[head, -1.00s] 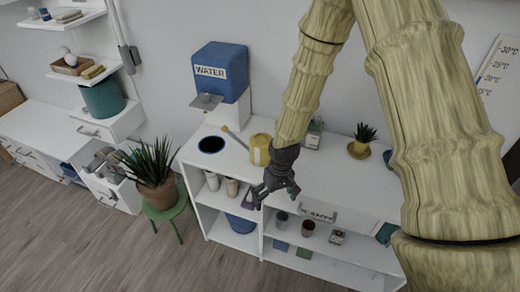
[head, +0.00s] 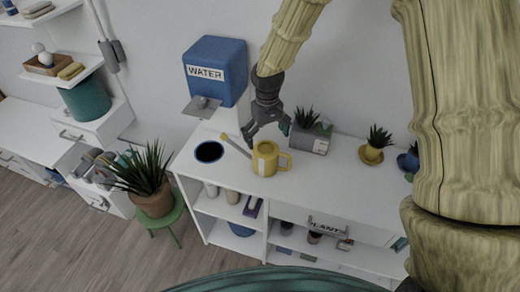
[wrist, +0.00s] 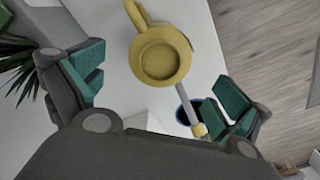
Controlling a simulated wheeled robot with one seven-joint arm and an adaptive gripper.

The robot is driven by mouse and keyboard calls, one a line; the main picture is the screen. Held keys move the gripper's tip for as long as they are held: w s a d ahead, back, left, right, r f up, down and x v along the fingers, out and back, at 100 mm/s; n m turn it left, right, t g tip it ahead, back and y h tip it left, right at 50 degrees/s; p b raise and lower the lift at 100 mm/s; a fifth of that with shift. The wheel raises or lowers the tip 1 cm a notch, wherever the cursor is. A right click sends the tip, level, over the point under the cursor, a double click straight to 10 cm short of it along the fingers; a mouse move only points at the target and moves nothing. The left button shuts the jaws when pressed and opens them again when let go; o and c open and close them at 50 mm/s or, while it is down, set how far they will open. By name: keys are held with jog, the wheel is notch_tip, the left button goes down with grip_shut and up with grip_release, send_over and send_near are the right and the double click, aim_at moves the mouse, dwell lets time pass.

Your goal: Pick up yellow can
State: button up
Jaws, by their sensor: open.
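The yellow can (head: 265,160) is a watering can with a handle on its right and a long spout reaching up to the left. It stands upright on the white desk top. In the wrist view the can (wrist: 162,58) is seen from above, its handle toward the top and its spout toward the lower right. My gripper (head: 267,138) is above and just behind the can in the head view, pointing down. Its green-padded fingers (wrist: 160,95) are spread wide and empty, with the can's body beyond them.
A blue-rimmed dark opening (head: 209,152) is left of the can, under the blue water tank (head: 214,72). A grey planter (head: 310,135) stands close behind on the right. A small potted plant (head: 373,152) is farther right.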

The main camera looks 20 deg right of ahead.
aim_at(265, 149)
jog(key=shift+f, duration=0.45)
jog(key=f, duration=0.2)
jog(key=f+p, duration=0.1)
jog(key=f, duration=0.1)
jog(key=shift+w+a, duration=0.15)
jog(key=shift+a, duration=0.05)
jog(key=shift+f+p, duration=0.3)
jog(key=shift+f, duration=0.05)
jog(key=shift+d+f+p, duration=0.15)
jog(key=shift+f+p, duration=0.9)
jog(key=shift+f, duration=1.4)
jog(key=c, duration=1)
